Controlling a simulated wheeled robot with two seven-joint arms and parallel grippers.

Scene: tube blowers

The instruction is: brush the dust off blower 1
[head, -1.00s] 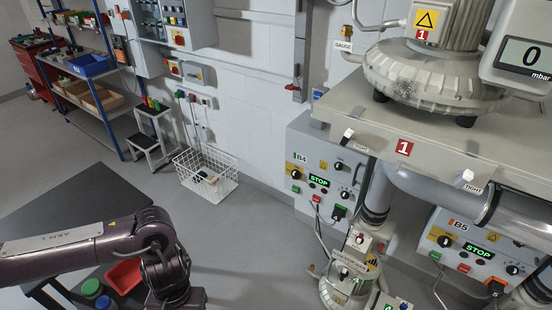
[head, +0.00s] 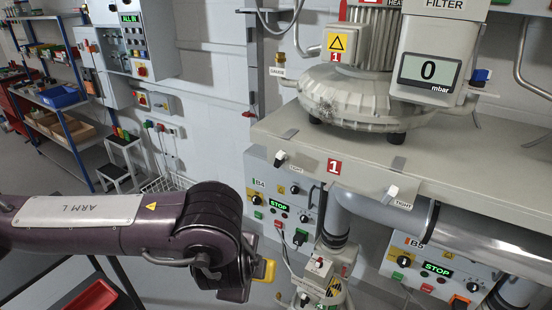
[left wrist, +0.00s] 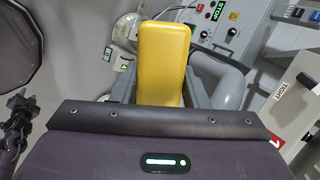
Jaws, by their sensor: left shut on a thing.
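Blower 1 (head: 352,92) is a pale round ribbed casing with a red "1" label, standing on the bench (head: 282,128) at upper right in the head view. A dark dusty patch shows on its lower left rim. My left gripper (head: 250,282) is low and left of the blower, below the bench top and well apart from it. It is shut on a yellow block-like thing (left wrist: 163,60), perhaps the brush's handle, which sticks out between the fingers in the left wrist view. No bristles are visible. My right gripper is in neither view.
A gauge box reading 0 (head: 428,70) overhangs the blower's right side. White-tipped clamps marked TIGHT line the bench's front edge. Below are the B4 panel (head: 290,190), the B5 panel (head: 420,262) and a thick grey pipe (head: 385,208). Shelves stand far left.

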